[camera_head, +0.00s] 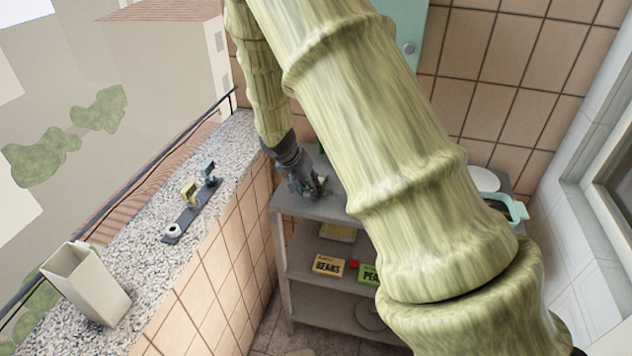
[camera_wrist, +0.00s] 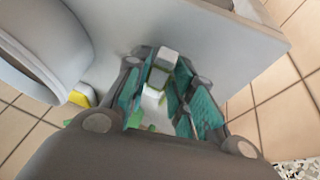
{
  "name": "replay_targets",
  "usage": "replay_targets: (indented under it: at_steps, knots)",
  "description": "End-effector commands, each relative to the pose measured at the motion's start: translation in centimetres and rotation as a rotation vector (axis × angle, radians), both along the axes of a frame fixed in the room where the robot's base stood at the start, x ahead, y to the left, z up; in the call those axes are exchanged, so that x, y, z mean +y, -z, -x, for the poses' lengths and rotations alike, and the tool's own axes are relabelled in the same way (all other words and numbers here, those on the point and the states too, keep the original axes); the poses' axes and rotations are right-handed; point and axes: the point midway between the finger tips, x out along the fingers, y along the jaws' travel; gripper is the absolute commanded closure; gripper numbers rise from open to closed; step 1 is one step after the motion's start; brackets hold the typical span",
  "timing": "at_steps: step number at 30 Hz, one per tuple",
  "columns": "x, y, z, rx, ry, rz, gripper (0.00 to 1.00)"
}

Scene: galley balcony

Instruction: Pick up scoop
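My gripper (camera_head: 308,188) reaches down to the grey top of a shelf unit (camera_head: 335,208) in the head view. In the wrist view its teal-padded fingers (camera_wrist: 168,98) are apart, on either side of a small white and green thing (camera_wrist: 154,98) low over the grey surface. This may be the scoop, but its full shape is hidden by the fingers and the gripper body. I see no clear gripping contact. In the head view my gripper and arm hide most of what is there.
Boxes of beans (camera_head: 328,265) and peas (camera_head: 369,274) stand on a lower shelf. A white plate (camera_head: 483,180) and a teal-rimmed container (camera_head: 517,209) are at right. The granite ledge at left bears a dark rack (camera_head: 190,212) and a beige container (camera_head: 90,280).

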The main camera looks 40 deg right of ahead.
Motion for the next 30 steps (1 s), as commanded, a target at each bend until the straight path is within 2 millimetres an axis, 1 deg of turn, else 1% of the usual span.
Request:
replay_targets:
  at_steps: [3,6,16,17,18,20,21,30]
  knots:
    - [-0.5,1.0,0.0,0.002,0.0,0.0,0.75]
    - [-0.7,1.5,-0.1,0.001,-0.001,0.001,0.75]
    - [-0.8,1.9,-0.2,-0.001,-0.001,0.0,0.75]
    - [-0.8,1.9,-0.2,-0.001,-0.001,0.0,0.79]
    - [-0.8,1.9,-0.2,0.0,-0.001,0.001,0.86]
    - [-0.8,1.9,-0.2,-0.001,-0.001,0.0,0.97]
    - [-0.8,1.9,-0.2,0.0,-0.001,-0.001,1.0]
    - [-0.8,1.8,-0.2,-0.001,-0.001,0.0,1.0]
